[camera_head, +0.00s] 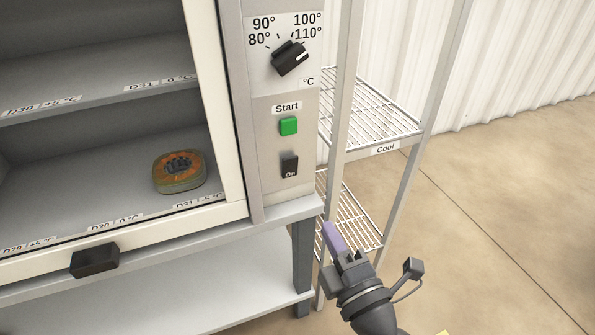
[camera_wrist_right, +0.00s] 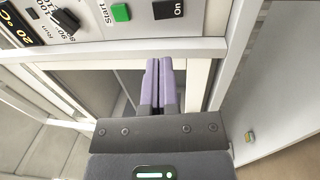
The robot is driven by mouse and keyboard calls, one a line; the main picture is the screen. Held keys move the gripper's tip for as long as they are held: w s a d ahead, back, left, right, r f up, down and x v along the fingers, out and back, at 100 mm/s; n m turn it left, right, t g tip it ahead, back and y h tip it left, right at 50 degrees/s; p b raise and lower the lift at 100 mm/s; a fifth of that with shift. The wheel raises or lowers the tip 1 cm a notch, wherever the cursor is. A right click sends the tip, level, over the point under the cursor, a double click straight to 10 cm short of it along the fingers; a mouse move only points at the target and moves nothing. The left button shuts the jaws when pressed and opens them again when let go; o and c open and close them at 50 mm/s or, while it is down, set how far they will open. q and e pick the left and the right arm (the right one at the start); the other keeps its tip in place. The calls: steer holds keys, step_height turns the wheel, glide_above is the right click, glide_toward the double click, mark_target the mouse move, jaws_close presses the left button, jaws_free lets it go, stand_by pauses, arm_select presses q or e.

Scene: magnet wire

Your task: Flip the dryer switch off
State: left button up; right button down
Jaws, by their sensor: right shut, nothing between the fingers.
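The dryer switch (camera_head: 289,165) is a small black rocker marked "On", low on the light control panel at the dryer's right side. It also shows at the top of the right wrist view (camera_wrist_right: 168,9). My right gripper (camera_head: 331,232) is below and to the right of the switch in the head view, apart from it. Its purple fingers (camera_wrist_right: 166,70) are shut together with nothing between them and point towards the dryer's lower edge in the wrist view. My left gripper is in neither view.
Above the switch are a green Start button (camera_head: 289,126) and a black temperature dial (camera_head: 290,58). The dryer chamber holds a round orange-brown part (camera_head: 180,172). A wire rack labelled "Cool" (camera_head: 385,149) stands close at the right. The floor further right is clear.

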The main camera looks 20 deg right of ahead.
mark_target(294, 163)
steer(key=w, duration=0.4)
steer(key=w+r, duration=0.1)
steer(key=w, duration=0.6)
steer(key=shift+w+a+r+p, duration=0.15)
steer(key=shift+w+r+p, duration=0.15)
steer(key=shift+w, duration=0.1)
steer(key=shift+w+r, duration=0.1)
steer(key=shift+w, duration=0.5)
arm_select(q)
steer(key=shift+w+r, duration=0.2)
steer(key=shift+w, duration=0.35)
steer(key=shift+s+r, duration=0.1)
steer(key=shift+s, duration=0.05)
